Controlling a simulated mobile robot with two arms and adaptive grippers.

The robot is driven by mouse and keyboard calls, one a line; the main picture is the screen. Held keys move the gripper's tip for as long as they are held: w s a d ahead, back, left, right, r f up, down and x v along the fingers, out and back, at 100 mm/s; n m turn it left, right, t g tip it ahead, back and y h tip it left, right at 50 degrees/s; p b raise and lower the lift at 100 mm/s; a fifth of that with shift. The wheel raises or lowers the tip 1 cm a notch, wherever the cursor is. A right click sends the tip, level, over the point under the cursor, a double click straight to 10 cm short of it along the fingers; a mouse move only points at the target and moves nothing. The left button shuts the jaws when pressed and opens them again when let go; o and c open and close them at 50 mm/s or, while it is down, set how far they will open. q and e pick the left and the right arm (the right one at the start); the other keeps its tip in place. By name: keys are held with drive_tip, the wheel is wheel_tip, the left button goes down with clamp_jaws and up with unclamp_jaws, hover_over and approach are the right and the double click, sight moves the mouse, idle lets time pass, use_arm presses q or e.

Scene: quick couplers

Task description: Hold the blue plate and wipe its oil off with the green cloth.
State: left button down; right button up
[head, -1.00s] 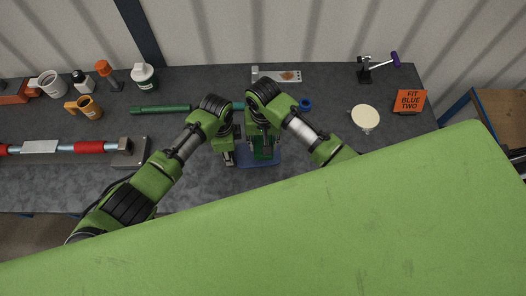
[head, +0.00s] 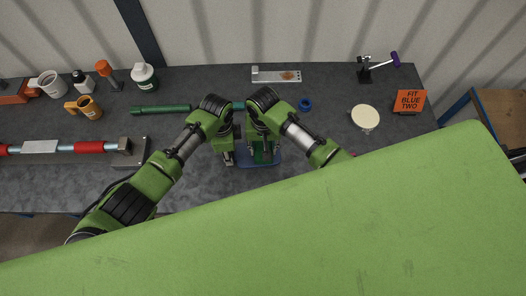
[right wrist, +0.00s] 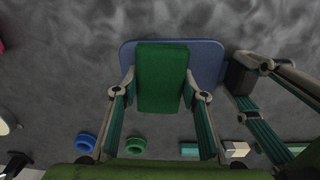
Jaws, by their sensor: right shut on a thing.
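The blue plate (head: 275,163) lies on the grey bench below my arms, mostly hidden by the grippers in the head view. In the right wrist view the blue plate (right wrist: 207,62) shows around the green cloth (right wrist: 162,78), a thick rectangular pad. My right gripper (right wrist: 160,95) is shut on the green cloth, with a finger at each side, over the plate's middle. I cannot tell if the cloth touches the plate. My left gripper (right wrist: 243,78) is at one edge of the plate; its grip is unclear. No oil shows on the visible part of the plate.
A blue ring (head: 305,104) and a green ring (right wrist: 136,145) lie behind the plate. A cream disc (head: 365,117) and an orange sign (head: 410,101) stand right. A large green panel (head: 300,230) covers the foreground.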

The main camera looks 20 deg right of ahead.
drive_tip(key=shift+f, duration=0.3)
idle(0.5)
drive_tip(key=shift+w+d+r, duration=0.2)
drive_tip(key=shift+w+d, duration=0.5)
drive_tip(key=shift+f, duration=0.1)
drive_tip(key=shift+d, duration=0.1)
drive_tip(key=shift+s+d+r, duration=0.1)
drive_tip(key=shift+s+d, duration=0.1)
drive_tip(key=shift+d, duration=0.75)
drive_tip(key=shift+s+d+r, duration=0.1)
drive_tip(key=shift+s+d, duration=0.1)
drive_tip(key=shift+d, duration=0.7)
drive_tip(key=shift+f, duration=0.2)
drive_tip(key=shift+r, duration=0.15)
